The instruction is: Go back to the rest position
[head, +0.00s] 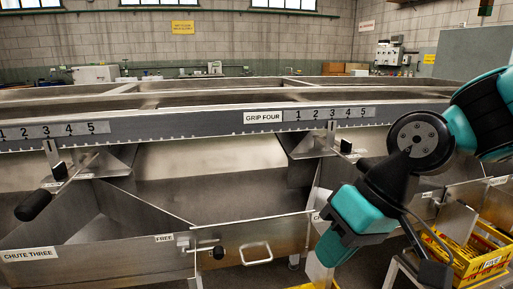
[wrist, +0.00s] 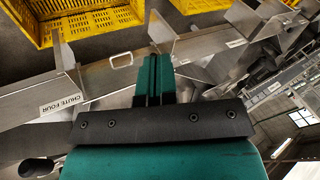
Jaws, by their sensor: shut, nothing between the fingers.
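My gripper (head: 330,252) hangs at the end of my arm on the right of the head view, pointing down and to the left in front of the sizer. In the wrist view its two teal fingers (wrist: 152,72) lie together, shut and empty. The metal sizer (head: 190,155) stretches across the head view, with the "GRIP FOUR" label (head: 264,117) and numbered scale (head: 330,113) on its rail. My gripper and forearm hide part of the chute fronts there. The wrist view shows the "CHUTE FOUR" label (wrist: 62,108) left of the fingers.
A lever with a black grip (head: 35,205) sticks out at the left. A yellow crate (head: 470,265) stands low at the right, close to my arm. The wrist view also shows yellow crates (wrist: 95,18).

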